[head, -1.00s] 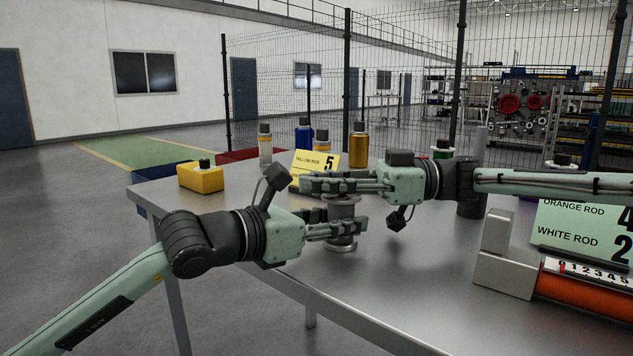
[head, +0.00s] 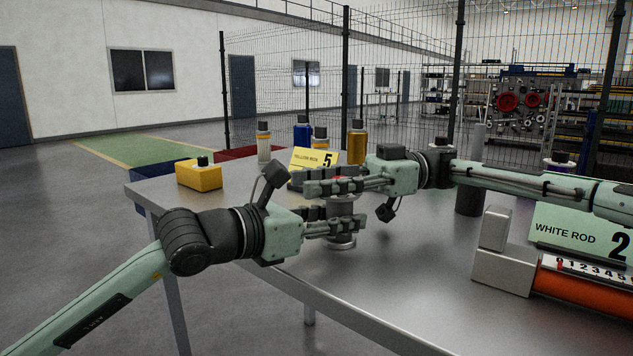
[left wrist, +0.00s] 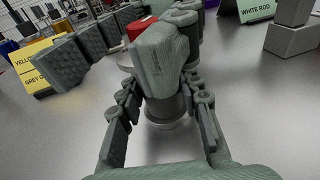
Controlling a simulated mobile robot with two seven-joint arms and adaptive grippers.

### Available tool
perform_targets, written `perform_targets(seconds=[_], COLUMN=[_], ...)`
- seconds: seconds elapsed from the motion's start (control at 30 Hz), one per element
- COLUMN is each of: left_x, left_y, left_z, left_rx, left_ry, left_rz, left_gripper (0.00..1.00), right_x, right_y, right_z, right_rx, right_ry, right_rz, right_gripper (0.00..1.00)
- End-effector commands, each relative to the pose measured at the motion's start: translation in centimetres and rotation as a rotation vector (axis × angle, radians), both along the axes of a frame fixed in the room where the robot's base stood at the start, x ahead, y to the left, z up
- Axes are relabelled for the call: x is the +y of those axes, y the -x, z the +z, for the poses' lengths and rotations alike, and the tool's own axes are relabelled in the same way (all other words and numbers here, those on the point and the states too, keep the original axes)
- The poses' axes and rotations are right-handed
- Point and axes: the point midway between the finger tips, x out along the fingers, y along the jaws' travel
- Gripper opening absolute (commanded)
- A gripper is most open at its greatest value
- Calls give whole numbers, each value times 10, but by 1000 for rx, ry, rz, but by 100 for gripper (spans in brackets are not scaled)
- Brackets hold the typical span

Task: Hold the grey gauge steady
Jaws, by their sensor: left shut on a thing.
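The grey gauge (head: 341,241) stands upright on the metal table, a short round body on a wider foot. It also shows in the left wrist view (left wrist: 168,108). My left gripper (head: 335,222) is shut on its body, with a finger on each side in the left wrist view (left wrist: 165,112). My right gripper (head: 315,182) reaches in from the right just above it and hides its top. In the left wrist view the right fingers stand apart, with a red part (left wrist: 140,27) visible beyond the gap. I cannot tell whether they touch the gauge.
A yellow box (head: 202,176) stands at the table's left end. A yellow card (head: 312,158) and several bottles (head: 357,142) stand behind the grippers. At right are a green sign (head: 580,232), a grey block (head: 503,272) and an orange cylinder (head: 585,291). The front middle of the table is clear.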

Motion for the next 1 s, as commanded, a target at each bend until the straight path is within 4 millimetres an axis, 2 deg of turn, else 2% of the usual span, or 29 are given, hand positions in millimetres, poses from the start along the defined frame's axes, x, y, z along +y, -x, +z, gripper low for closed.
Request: perform_targets(seconds=[0.27, 0.7, 0.83, 1.0], left_x=[0, 0, 0, 0], left_y=[0, 0, 0, 0], left_z=[-1, -1, -1, 0], left_rx=[2, 1, 1, 1], left_ry=[0, 0, 0, 0], left_rz=[-1, 0, 0, 0], left_gripper=[0, 0, 0, 0], right_x=[0, 0, 0, 0], right_y=[0, 0, 0, 0], right_z=[7, 83, 96, 100], right_rx=[-1, -2, -1, 0], right_ry=[0, -1, 0, 0], right_rz=[0, 1, 0, 0], right_gripper=[41, 41, 41, 41])
